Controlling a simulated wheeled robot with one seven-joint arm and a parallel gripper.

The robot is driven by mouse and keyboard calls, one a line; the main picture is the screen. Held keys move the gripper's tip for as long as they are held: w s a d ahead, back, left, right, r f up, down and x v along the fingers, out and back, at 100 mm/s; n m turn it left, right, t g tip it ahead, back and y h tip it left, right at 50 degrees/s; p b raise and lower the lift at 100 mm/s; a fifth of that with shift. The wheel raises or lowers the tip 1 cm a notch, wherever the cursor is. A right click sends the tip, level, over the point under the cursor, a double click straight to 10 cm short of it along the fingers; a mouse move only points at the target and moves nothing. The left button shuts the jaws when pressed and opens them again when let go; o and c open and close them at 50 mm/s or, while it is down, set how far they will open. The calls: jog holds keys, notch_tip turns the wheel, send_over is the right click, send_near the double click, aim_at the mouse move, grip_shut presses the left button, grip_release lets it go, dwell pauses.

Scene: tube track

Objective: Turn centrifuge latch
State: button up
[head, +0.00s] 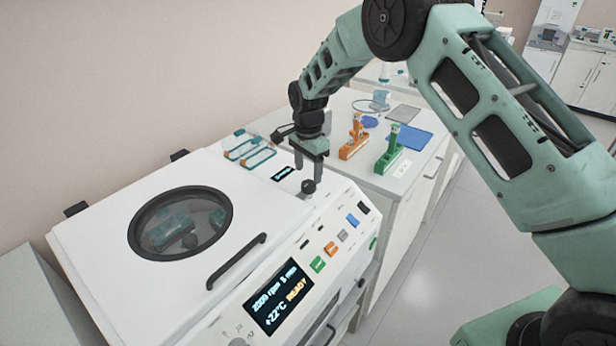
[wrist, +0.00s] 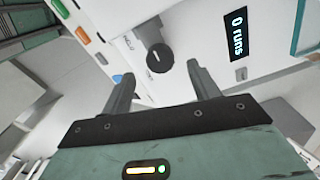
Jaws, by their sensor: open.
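The white centrifuge (head: 100,247) stands at the left in the head view, its lid with a round window shut. The latch is a black round knob (head: 309,186) on the right part of the top. In the wrist view the knob (wrist: 159,58) shows a pale mark and lies just beyond the fingertips, roughly midway between them. My gripper (head: 308,178) points down above the knob. In the wrist view my gripper (wrist: 158,75) is open and empty, with one finger to each side of the knob. I cannot tell whether the fingers reach the knob's height.
The black lid handle (head: 237,260) and a lit display (head: 278,297) are in front of the knob. Orange (head: 354,137) and green (head: 391,150) tube racks stand on the bench behind. A small screen (wrist: 236,35) reads "0 runs". The aisle at right is clear floor.

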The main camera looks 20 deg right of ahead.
aim_at(308, 184)
jog(key=shift+f+p, duration=0.5)
jog(key=shift+f, duration=1.85)
jog(key=c, duration=1)
